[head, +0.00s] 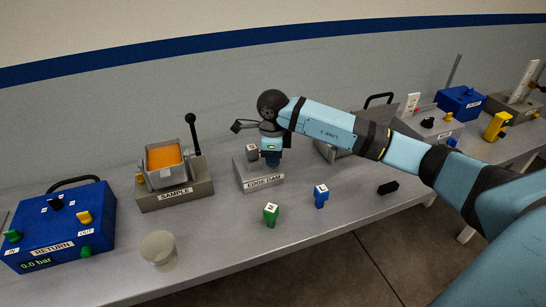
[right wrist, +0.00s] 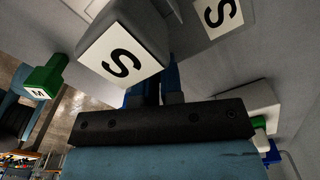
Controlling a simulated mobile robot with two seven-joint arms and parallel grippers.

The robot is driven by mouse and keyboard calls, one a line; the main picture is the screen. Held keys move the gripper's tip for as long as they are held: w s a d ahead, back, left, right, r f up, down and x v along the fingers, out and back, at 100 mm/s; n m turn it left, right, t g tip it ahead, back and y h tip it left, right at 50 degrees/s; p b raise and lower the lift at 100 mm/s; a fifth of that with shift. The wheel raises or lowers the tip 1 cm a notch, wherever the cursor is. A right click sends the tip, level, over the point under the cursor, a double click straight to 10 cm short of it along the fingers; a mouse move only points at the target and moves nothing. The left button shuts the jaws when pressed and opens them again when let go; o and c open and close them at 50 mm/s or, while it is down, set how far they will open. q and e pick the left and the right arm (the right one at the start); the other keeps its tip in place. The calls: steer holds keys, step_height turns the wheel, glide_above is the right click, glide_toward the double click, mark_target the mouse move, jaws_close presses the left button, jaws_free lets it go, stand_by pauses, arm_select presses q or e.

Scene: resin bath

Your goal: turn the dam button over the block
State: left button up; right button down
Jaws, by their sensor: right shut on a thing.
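The grey edge dam (head: 264,184) stands on the bench in the middle of the head view. A grey block (head: 251,152) with a white label sits at its left end. In the right wrist view this block (right wrist: 122,58) shows a large S, close in front of my fingers. My right gripper (head: 271,158) points down at the dam, just right of the block. It is shut on a blue part, which I take to be the dam button (right wrist: 172,72); the fingers mostly hide it, so its angle cannot be told. My left gripper is not in view.
A green M block (head: 271,214) and a blue block (head: 321,196) stand in front of the dam. A round cup (head: 159,250) stands near the front edge.

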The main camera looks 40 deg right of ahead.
steer(key=m, duration=0.3)
steer(key=shift+m, duration=0.3)
steer(key=m+p, duration=0.1)
steer(key=m, duration=0.2)
steer(key=shift+m, duration=0.3)
steer(key=m, duration=0.3)
steer(key=shift+r, duration=0.1)
steer(key=shift+m+p, duration=0.4)
steer(key=shift+m, duration=0.8)
steer(key=c, duration=1.3)
jaws_free()
steer(key=shift+o, duration=0.2)
